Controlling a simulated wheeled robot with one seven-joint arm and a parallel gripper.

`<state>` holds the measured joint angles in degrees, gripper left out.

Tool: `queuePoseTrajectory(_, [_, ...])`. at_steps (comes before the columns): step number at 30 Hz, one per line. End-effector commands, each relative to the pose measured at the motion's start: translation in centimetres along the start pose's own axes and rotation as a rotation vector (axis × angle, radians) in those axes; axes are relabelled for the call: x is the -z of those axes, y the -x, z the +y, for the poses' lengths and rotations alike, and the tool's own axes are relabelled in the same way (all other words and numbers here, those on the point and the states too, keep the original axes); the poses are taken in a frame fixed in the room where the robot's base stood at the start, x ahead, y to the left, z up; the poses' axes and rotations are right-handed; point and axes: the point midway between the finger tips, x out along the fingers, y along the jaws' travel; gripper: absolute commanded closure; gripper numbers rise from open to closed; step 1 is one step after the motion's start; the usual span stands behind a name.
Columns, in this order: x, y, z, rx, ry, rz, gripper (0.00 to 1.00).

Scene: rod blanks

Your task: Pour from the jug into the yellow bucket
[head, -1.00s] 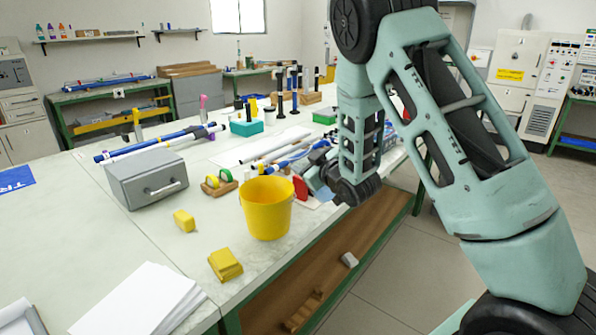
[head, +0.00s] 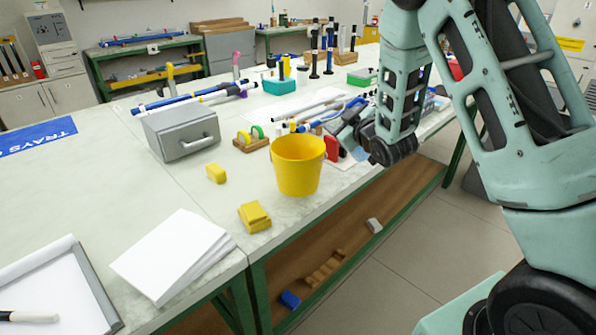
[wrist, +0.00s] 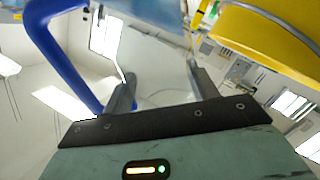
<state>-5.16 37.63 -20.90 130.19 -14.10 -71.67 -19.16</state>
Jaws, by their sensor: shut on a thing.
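The yellow bucket (head: 298,168) stands upright near the front edge of the workbench. It also shows at the top right of the wrist view (wrist: 262,42). My gripper (head: 350,132) is just right of the bucket's rim in the head view, partly hidden by my arm. In the wrist view its two fingers (wrist: 160,86) are closed on the jug, which has a clear body (wrist: 155,50) and a blue handle (wrist: 55,60). Only a pale bluish bit of the jug (head: 362,154) shows in the head view. Its contents and exact tilt I cannot tell.
A grey box with a handle (head: 180,132), yellow blocks (head: 254,217) and a wooden holder with rings (head: 251,143) stand left of the bucket. Paper (head: 172,255) lies at the front left.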

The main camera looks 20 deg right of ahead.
Motion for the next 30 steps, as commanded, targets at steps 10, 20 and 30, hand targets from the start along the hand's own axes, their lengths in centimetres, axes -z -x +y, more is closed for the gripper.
queuePoseTrajectory(10, [-0.02,-0.05,-0.12,-0.001,0.036,-0.005,0.90])
queuePoseTrajectory(20, [-0.02,-0.04,-0.08,-0.001,0.059,-0.011,0.90])
queuePoseTrajectory(30, [-0.31,-0.08,-0.25,-0.001,0.107,-0.022,0.90])
